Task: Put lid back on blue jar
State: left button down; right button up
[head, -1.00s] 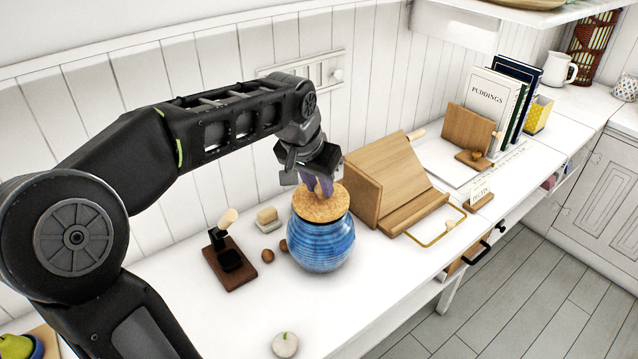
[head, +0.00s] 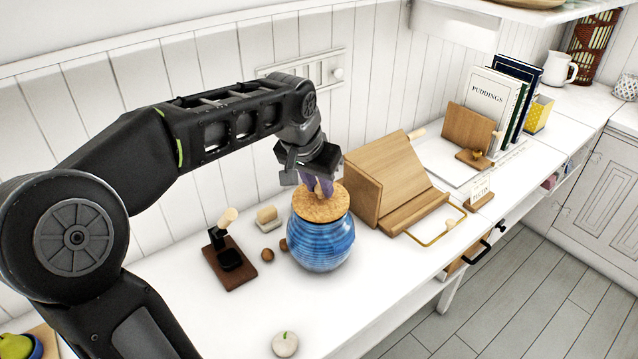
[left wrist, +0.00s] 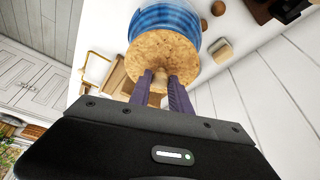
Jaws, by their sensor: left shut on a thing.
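The blue jar (head: 321,243) stands upright on the white worktop, and it also shows in the left wrist view (left wrist: 165,18). The round cork lid (head: 321,201) lies over the jar's mouth; in the left wrist view the lid (left wrist: 163,55) covers the top of the jar. From these views I cannot tell whether it is fully seated. My left gripper (head: 321,188) is directly above the lid, pointing down. Its purple fingers (left wrist: 161,82) are shut on the lid's small knob. The jar's rim is hidden under the lid. My right gripper is not in view.
A wooden book stand (head: 388,185) stands close to the right of the jar. A dark wooden holder with a brush (head: 229,264), a small block brush (head: 268,219) and round nuts (head: 267,255) lie to the left. A white round object (head: 285,344) is near the front.

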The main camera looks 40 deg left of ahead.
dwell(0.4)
pick_arm(q)
jog(key=c, duration=0.6)
grip_release()
jog(key=shift+c, duration=0.2)
jog(key=shift+r, duration=0.1)
jog(key=shift+r+p, duration=2.65)
jog(key=shift+r, duration=0.8)
grip_shut()
